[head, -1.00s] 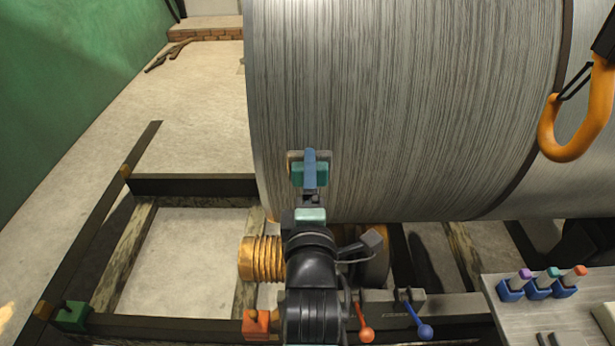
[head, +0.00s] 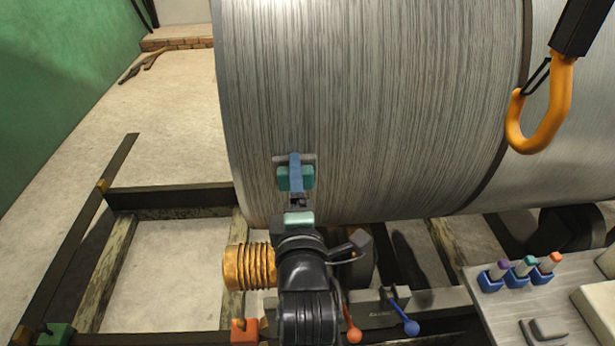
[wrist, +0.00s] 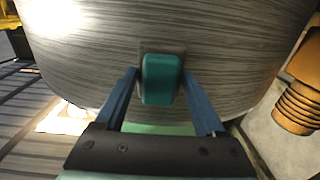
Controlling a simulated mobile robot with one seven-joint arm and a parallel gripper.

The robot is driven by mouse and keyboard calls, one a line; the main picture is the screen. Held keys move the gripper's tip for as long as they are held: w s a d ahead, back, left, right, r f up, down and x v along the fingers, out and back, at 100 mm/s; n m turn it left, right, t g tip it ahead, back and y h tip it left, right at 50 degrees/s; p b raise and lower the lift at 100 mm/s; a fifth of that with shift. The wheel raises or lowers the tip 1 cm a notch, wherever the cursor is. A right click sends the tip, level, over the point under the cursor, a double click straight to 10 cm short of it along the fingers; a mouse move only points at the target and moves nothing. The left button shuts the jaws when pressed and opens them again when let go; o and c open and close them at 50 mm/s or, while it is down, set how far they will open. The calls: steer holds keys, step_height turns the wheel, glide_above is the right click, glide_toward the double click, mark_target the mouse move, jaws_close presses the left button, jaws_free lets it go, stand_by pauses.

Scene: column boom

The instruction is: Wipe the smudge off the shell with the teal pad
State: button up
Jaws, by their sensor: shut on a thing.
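The shell (head: 400,110) is a large grey, streaked metal drum filling the upper middle of the head view. The smudge (head: 309,158) is a dull grey-brown patch low on its left part; its edge also shows around the pad in the wrist view (wrist: 148,50). My gripper (head: 295,172), with blue fingers, is shut on the teal pad (head: 284,180). The pad sits in front of the smudge's lower part and hides some of it. In the wrist view the pad (wrist: 160,80) stands between the fingertips, at or very near the shell; contact cannot be told.
An orange hook (head: 545,120) hangs at the right. A bench (head: 485,310) at lower right holds several coloured-tipped items in blue holders. Dark frame beams (head: 170,197), a ribbed orange roller (head: 248,267) and red and blue ball levers (head: 411,327) lie below the shell.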

steer(key=shift+w+a, duration=0.1)
steer(key=shift+a, duration=0.9)
steer(key=shift+s+d+p, duration=0.15)
steer(key=shift+s+p, duration=0.9)
steer(key=shift+s, duration=1.85)
steer(key=shift+s, duration=0.1)
steer(key=shift+s+r+p, duration=0.1)
steer(key=shift+s+p, duration=0.35)
steer(key=shift+s, duration=0.95)
